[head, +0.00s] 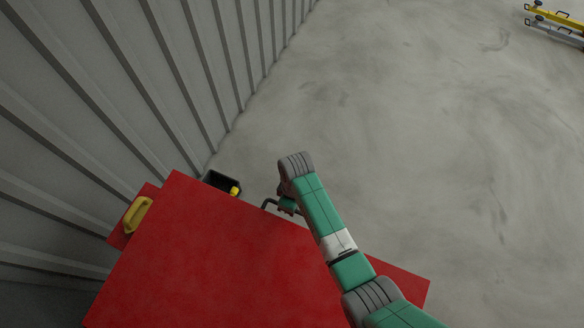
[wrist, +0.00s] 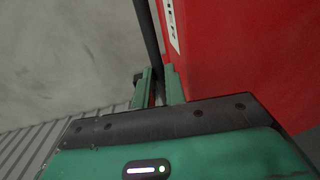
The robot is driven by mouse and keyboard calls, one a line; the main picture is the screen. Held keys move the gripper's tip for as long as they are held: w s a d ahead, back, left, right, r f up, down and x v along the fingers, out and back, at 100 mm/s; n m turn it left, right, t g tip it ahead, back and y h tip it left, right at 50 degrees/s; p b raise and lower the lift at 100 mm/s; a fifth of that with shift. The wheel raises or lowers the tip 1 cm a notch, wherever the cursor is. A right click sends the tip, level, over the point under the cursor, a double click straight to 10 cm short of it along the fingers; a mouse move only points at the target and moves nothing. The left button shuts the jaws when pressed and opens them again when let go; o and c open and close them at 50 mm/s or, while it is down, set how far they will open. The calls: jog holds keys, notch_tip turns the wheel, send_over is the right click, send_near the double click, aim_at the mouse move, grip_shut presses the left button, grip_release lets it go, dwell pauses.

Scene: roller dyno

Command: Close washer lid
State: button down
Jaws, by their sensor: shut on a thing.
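A large flat red panel (head: 220,255) of the washer fills the lower part of the head view. I cannot tell whether it is the lid or the body top. A thin dark bar (head: 269,203), which looks like a handle, sticks out at its far edge. My gripper (head: 288,207) is at that edge, partly hidden under my arm. In the wrist view, my gripper (wrist: 157,84) is shut on the dark bar (wrist: 147,38), which runs up between its fingers. A red face (wrist: 240,60) with a white label stands close on the right.
A corrugated grey wall (head: 130,80) runs along the left. A yellow handle (head: 138,214) sits on a red part at the left. A black bin (head: 221,182) with something yellow lies beyond the panel. Open concrete floor (head: 430,150) lies right; a yellow item (head: 556,17) is far off.

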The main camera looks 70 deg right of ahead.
notch_tip(320, 180, down, 5)
jog(key=b, duration=0.3)
jog(key=shift+d, duration=0.1)
jog(key=c, duration=1.5)
grip_release()
jog(key=shift+s+d, duration=0.1)
jog(key=shift+d, duration=0.05)
jog(key=shift+o, duration=0.2)
notch_tip(320, 180, up, 8)
jog(key=shift+d+f, duration=0.15)
jog(key=shift+d, duration=0.3)
